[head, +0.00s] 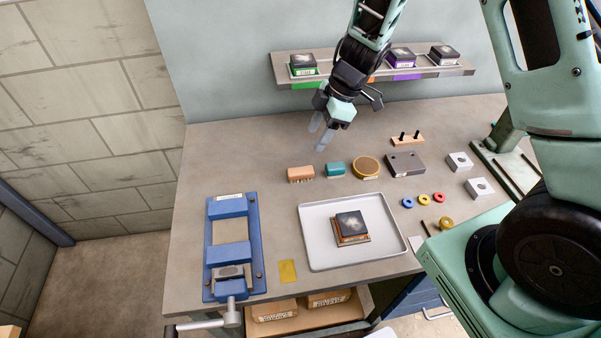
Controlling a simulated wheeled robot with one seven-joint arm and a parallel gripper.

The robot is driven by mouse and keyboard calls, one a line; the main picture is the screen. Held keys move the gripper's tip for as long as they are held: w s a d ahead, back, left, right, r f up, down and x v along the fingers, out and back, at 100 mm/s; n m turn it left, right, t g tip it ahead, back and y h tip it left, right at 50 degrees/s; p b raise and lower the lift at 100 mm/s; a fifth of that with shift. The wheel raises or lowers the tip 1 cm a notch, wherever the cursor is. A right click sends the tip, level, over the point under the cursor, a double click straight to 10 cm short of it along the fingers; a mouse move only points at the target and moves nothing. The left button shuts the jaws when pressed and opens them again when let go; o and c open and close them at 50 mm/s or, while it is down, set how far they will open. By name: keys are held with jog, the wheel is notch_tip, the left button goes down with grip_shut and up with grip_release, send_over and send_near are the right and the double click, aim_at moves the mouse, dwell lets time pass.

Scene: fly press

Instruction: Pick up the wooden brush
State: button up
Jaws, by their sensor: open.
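The wooden brush (300,174) lies on the grey workbench, left of a teal block. It has an orange-brown body with pale bristles along its lower front edge. My gripper (320,138) is above the back part of the bench, a little up and right of the brush in the picture. Its two pale fingers are apart with nothing between them, and they do not touch the brush. The brush is in plain view.
Right of the brush are the teal block (335,169), a round tin (366,167) and a dark grey block (405,164). A white tray (315,258) holding a dark block is in front. A blue vise (229,205) stands left. Bench left of the brush is clear.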

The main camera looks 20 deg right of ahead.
send_near(300, 170)
jog(key=x, duration=0.5)
jog(key=shift+s+a+r, duration=0.1)
jog(key=shift+a+r, duration=0.05)
jog(key=shift+a, duration=0.2)
jog(key=shift+d+b+x, duration=0.15)
jog(key=shift+x, duration=1.15)
jog(key=shift+d+b+x, duration=0.15)
jog(key=shift+x, duration=1.2)
jog(key=c, duration=1.1)
